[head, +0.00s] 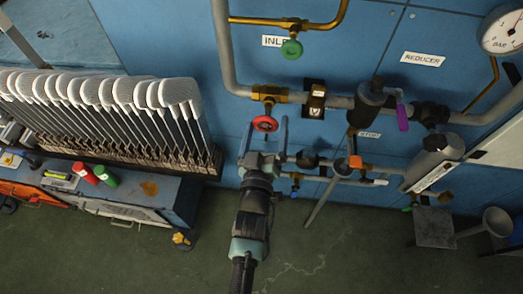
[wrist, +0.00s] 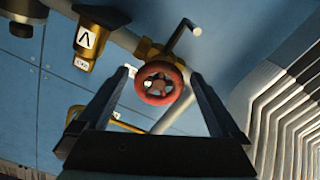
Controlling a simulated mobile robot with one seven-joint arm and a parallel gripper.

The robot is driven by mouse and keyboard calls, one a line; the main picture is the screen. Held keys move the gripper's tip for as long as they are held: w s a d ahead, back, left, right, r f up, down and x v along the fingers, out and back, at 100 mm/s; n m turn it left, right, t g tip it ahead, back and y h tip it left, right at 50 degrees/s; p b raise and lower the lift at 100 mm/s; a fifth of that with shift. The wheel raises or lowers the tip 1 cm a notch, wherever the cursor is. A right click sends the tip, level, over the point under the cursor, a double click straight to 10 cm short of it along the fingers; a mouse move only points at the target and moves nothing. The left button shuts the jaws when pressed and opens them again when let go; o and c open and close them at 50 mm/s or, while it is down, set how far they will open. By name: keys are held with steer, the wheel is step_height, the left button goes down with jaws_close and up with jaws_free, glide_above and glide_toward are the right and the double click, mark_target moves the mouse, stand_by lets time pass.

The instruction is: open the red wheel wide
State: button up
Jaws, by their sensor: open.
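The red wheel (head: 265,124) is a small spoked handwheel on a brass valve (head: 270,95) in the grey pipe on the blue wall. In the wrist view the red wheel (wrist: 159,83) faces the camera, a little above the middle between the fingers. My gripper (head: 266,125) comes up from below in the head view, its two fingers apart with the wheel near their tips. In the wrist view the gripper (wrist: 160,78) is open and empty, one finger on each side of the wheel, with visible gaps. Whether the tips reach the wheel's depth is hard to tell.
A green wheel (head: 291,48) sits above on a brass pipe near the inlet label. A purple lever (head: 402,112) and an orange-handled valve (head: 356,162) are to the right. A rack of sock boards (head: 110,100) stands at left.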

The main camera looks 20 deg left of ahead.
steer(key=v, duration=1.1)
steer(key=shift+s+b, duration=0.2)
steer(key=shift+b, duration=0.25)
steer(key=shift+d, duration=0.1)
